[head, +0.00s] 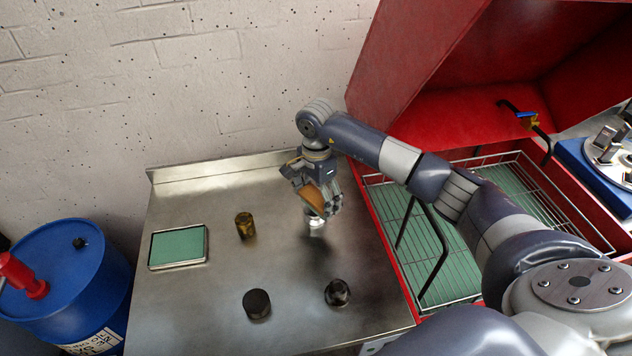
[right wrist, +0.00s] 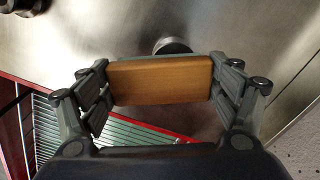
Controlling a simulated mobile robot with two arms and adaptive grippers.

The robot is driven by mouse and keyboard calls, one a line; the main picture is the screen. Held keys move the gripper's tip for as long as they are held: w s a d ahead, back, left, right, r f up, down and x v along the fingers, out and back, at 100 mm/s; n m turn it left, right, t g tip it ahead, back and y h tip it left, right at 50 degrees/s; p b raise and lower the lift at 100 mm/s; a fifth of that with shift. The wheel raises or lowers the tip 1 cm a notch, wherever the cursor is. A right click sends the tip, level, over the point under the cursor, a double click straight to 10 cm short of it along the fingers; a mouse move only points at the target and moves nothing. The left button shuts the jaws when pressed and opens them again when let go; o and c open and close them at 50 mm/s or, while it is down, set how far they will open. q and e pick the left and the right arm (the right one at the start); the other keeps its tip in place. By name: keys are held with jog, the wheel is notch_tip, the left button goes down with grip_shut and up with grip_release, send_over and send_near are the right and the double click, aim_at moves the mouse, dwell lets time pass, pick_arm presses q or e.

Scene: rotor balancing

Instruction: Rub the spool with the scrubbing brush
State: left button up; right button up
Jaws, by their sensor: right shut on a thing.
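My right gripper (head: 318,196) is shut on a wooden-backed block, which looks like the scrubbing brush (head: 312,197). It holds the brush above the steel bench; in the right wrist view the brush (right wrist: 160,80) lies level across the fingers of the gripper (right wrist: 160,82). The bristles are hidden. A small shiny metal piece, perhaps the spool (head: 316,222), shows just below the brush. Its round end (right wrist: 172,45) shows behind the brush in the right wrist view. I cannot tell whether brush and piece touch. My left gripper is not in view.
On the steel bench (head: 200,300) stand a brass cylinder (head: 245,226), a dark cylinder (head: 257,304), a dark shaped part (head: 338,292) and a green-padded tray (head: 151,262). A red washer cabinet with a wire rack (head: 455,270) is at right, a blue drum (head: 60,270) at left.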

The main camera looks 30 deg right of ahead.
notch_tip(320, 180, up, 3)
jog(key=shift+w+d+f+p, duration=0.1)
jog(key=shift+w+f+p, duration=0.1)
jog(key=shift+p, duration=0.4)
jog(key=shift+s+r, duration=0.1)
jog(key=shift+r, duration=0.3)
jog(key=shift+r+p, duration=0.5)
jog(key=shift+r, duration=0.4)
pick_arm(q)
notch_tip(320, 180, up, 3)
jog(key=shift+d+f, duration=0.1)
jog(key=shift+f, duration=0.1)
